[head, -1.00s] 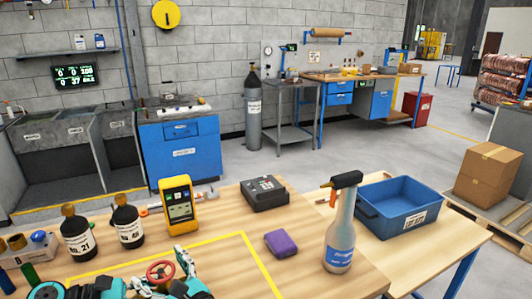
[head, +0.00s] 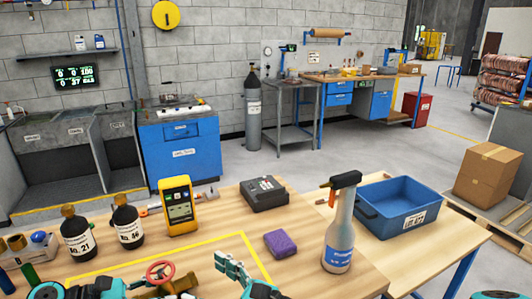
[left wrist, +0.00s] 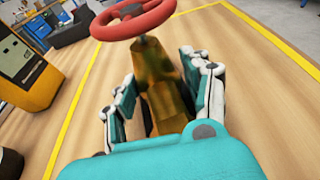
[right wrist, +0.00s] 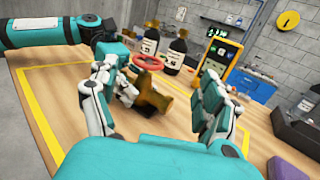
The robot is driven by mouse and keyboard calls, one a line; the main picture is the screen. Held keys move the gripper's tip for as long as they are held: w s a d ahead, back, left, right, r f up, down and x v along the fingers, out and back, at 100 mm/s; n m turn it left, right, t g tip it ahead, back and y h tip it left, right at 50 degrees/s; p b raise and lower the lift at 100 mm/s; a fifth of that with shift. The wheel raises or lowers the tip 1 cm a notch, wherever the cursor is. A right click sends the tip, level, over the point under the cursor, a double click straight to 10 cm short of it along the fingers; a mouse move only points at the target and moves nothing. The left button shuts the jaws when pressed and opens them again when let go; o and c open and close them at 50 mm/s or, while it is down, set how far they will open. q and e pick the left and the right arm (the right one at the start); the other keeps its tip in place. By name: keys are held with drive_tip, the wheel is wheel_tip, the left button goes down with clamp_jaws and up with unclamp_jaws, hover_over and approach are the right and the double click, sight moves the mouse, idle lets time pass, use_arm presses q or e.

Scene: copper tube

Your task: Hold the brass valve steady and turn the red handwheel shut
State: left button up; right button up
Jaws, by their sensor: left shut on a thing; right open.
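The brass valve (head: 176,286) stands at the table's front edge inside the yellow tape outline, with the red handwheel (head: 160,272) on top. In the left wrist view the valve body (left wrist: 160,90) is between the fingers of my left gripper (left wrist: 163,98), which is shut on it; the handwheel (left wrist: 132,22) is above and clear of the fingers. My right gripper (head: 234,270) is open and empty, to the right of the valve and apart from it. In the right wrist view the handwheel (right wrist: 148,62) and valve (right wrist: 154,98) appear beyond the open fingers (right wrist: 165,100).
Behind the valve stand two dark bottles (head: 77,235) and a yellow meter (head: 178,207). The tabletop between valve and purple block is mostly clear.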

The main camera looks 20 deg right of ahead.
drive_tip(key=w+d+r+m+t+h, duration=0.3)
drive_tip(key=d+r+m, duration=0.3)
drive_tip(key=d+r, duration=0.2)
drive_tip(key=w+d+r+m+t+h, duration=0.3)
drive_tip(key=d+r, duration=0.4)
drive_tip(key=r, duration=0.5)
drive_tip(key=shift+w+d+m+t, duration=0.35)
drive_tip(key=shift+w+m+t, duration=0.15)
drive_tip(key=shift+w+m, duration=0.85)
drive_tip(key=shift+a, duration=0.1)
drive_tip(key=n+g+h, duration=0.1)
drive_tip(key=n+g, duration=0.3)
drive_tip(key=n, duration=0.3)
approach(166, 282)
drive_tip(key=w, duration=0.1)
drive_tip(key=shift+w+a, duration=0.2)
drive_tip(key=shift+a, duration=0.05)
drive_tip(key=x, duration=1.1)
drive_tip(key=shift+w, duration=0.25)
drive_tip(key=shift+c, duration=0.3)
